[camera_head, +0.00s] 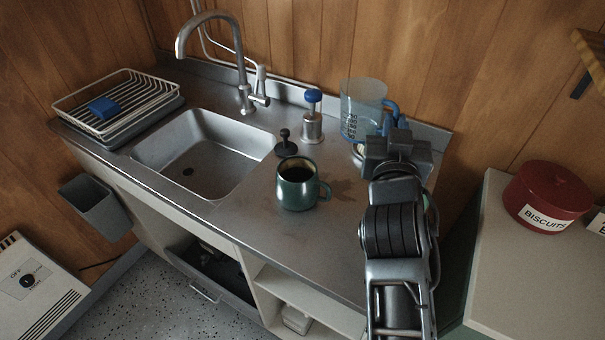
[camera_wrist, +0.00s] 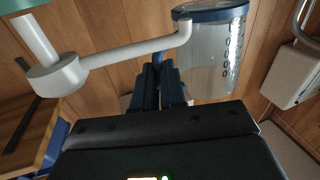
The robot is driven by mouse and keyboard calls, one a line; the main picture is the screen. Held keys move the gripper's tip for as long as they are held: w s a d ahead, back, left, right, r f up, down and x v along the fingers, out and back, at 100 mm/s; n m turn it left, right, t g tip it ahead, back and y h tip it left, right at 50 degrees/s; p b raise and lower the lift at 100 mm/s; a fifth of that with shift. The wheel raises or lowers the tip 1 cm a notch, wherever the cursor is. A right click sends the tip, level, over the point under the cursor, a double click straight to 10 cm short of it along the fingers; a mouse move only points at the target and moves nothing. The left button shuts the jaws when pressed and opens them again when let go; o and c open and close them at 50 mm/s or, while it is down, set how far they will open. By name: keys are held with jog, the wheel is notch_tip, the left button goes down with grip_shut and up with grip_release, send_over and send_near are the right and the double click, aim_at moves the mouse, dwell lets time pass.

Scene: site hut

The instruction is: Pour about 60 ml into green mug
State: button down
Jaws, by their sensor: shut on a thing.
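The green mug (camera_head: 297,188) stands upright on the steel worktop, right of the sink, with a dark inside; I cannot tell how full it is. A clear measuring jug (camera_head: 360,106) with dark markings and a blue handle is behind and right of the mug, roughly upright. My gripper (camera_head: 388,126) is shut on the jug's handle. The wrist view shows my gripper fingers (camera_wrist: 160,88) closed at the handle, with the clear jug (camera_wrist: 212,60) and its blue rim beyond them. The liquid level is unclear, and I cannot tell whether the jug's base touches the worktop.
A black tamper-like tool (camera_head: 286,144) and a steel pump bottle with a blue top (camera_head: 312,122) stand close behind the mug. The sink (camera_head: 205,152), tap (camera_head: 243,70) and dish rack (camera_head: 118,105) are left. A red biscuit tin (camera_head: 546,193) sits on the right-hand cabinet.

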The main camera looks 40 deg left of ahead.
jog(key=shift+w+d+r+m, duration=0.15)
jog(key=shift+w+d+m, duration=0.05)
jog(key=shift+m, duration=0.1)
dwell(1.1)
